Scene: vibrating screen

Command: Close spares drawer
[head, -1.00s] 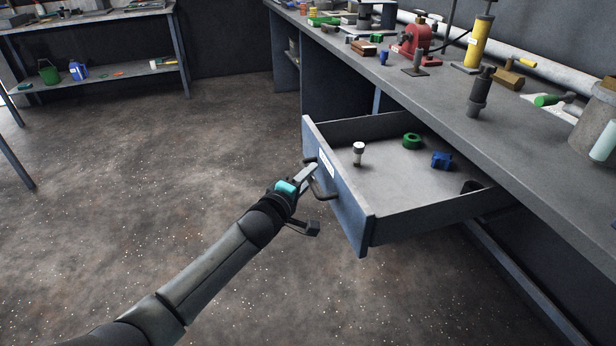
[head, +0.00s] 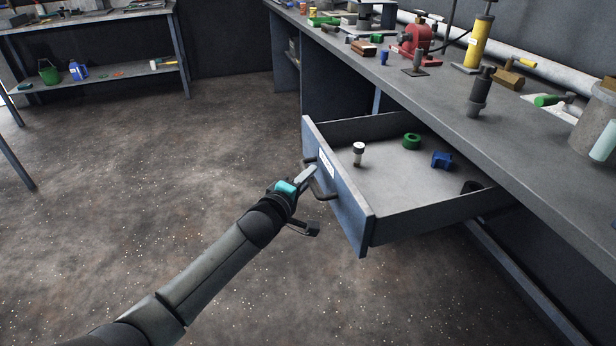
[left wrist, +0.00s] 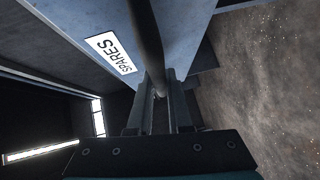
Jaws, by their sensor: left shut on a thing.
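The spares drawer (head: 350,203) stands pulled out under the workbench in the head view, its blue front facing left. Its white label reads SPARES (left wrist: 111,53) in the left wrist view. A dark bar handle (head: 322,184) is fixed to the front; it also shows in the left wrist view (left wrist: 146,40). My left gripper (head: 308,180) is at the handle, and in the left wrist view its fingers (left wrist: 160,103) are shut on the bar. A white-and-black part, a green ring, a blue part and a dark ring lie in the drawer. My right gripper is not in view.
The workbench top (head: 440,100) above the drawer carries a red tool (head: 414,40), a yellow cylinder (head: 479,40) and other items. A second bench (head: 90,15) stands at the far left. The floor left of the drawer is clear.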

